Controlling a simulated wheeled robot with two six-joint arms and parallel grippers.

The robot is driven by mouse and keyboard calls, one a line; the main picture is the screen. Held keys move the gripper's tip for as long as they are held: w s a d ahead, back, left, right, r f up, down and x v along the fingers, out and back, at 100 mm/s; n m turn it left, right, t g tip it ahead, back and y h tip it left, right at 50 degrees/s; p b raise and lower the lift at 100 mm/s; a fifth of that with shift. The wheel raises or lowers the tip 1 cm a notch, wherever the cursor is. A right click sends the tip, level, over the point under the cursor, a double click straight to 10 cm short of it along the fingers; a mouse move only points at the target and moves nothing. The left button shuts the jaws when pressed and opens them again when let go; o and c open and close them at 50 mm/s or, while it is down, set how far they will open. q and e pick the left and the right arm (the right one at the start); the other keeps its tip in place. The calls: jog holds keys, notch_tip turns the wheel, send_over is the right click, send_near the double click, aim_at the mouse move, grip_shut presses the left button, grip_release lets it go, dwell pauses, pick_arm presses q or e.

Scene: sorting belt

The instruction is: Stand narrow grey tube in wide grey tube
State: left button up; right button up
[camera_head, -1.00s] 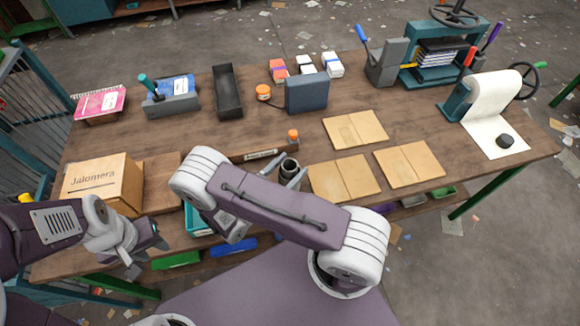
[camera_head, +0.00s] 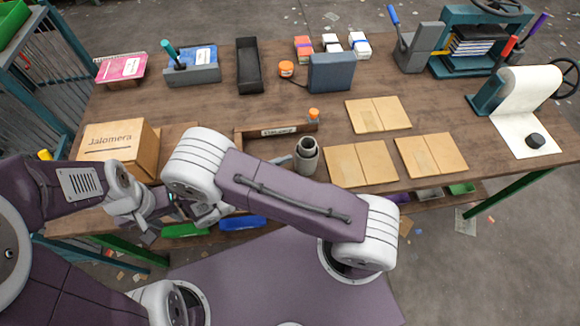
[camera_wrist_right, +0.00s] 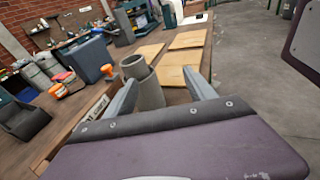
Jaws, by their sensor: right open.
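The wide grey tube (camera_head: 308,168) stands upright on the table near its front edge. The narrow grey tube (camera_head: 307,145) stands upright in it, its top showing above the wide tube's rim. In the right wrist view, the narrow tube (camera_wrist_right: 133,66) rises from the wide tube (camera_wrist_right: 150,94). My right gripper (camera_wrist_right: 162,76) is open, its fingers spread, with the tubes showing between them, nearer the left finger. In the head view my right arm hides most of this gripper. My left gripper (camera_head: 150,230) is low at the table's front left, partly hidden, its jaws unclear.
A labelled wooden holder (camera_head: 277,130) with an orange-capped item lies just behind the tubes. Cardboard pads (camera_head: 360,165) lie to the right. A cardboard box (camera_head: 118,145) stands at the left. A blue-grey block (camera_head: 331,72) stands further back.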

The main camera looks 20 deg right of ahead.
jog(key=s+d+m+g+y, duration=0.3)
jog(key=s+m+g+y, duration=0.35)
jog(key=m+y, duration=0.5)
jog(key=w+r+m+t+y, duration=0.1)
jog(key=m, duration=0.1)
jog(key=w+r+m+t+y, duration=0.1)
jog(key=w+m+t+y, duration=0.1)
jog(key=m, duration=0.1)
jog(key=w+r+m+t+y, duration=0.1)
jog(key=m+t, duration=0.1)
jog(key=m, duration=0.1)
jog(key=shift+w, duration=0.3)
jog(key=shift+s, duration=0.1)
